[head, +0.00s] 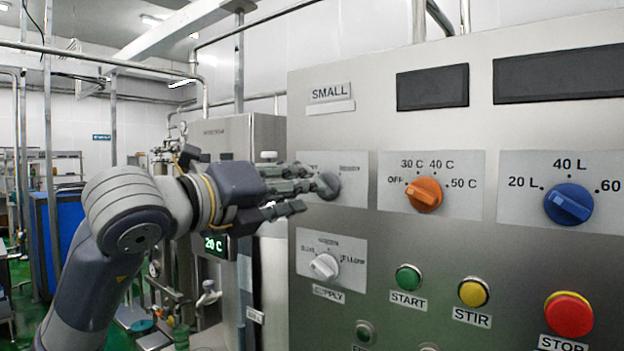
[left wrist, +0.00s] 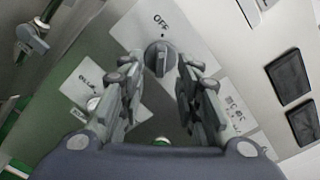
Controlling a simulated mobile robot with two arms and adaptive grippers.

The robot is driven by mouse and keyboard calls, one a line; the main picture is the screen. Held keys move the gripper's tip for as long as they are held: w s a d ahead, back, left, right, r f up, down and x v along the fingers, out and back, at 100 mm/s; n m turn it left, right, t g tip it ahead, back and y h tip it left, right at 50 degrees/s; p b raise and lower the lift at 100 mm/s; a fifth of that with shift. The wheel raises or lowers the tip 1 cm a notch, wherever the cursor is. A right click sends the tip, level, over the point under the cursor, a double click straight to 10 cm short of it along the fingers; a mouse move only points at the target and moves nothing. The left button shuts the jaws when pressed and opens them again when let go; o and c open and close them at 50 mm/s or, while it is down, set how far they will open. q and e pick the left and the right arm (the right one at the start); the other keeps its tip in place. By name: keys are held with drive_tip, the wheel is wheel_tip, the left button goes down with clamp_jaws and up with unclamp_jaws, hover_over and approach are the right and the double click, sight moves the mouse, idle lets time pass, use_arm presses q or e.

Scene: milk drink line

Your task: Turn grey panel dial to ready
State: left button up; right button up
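The grey dial (head: 328,186) sits on a pale plate at the upper left of the steel panel. In the head view my left gripper (head: 314,197) reaches it from the left and hides part of it and its plate lettering. In the left wrist view the dial (left wrist: 159,58) lies between the open fingertips (left wrist: 160,68), with small gaps visible on both sides. Its ridge looks roughly in line with a dot and the word OFF (left wrist: 161,20). The ready mark is not readable there. My right gripper is not in view.
An orange dial (head: 424,194) and a blue dial (head: 568,204) are to the right. A white supply dial (head: 324,266) is below. Green START (head: 408,277), yellow STIR (head: 473,292) and red STOP (head: 568,314) buttons protrude lower down. A steel machine (head: 262,140) stands behind my arm.

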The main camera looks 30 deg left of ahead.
use_arm(q)
drive_tip(key=shift+w+d+p, duration=0.15)
drive_tip(key=shift+w+p, duration=0.4)
drive_tip(key=shift+w, duration=1.45)
clamp_jaws()
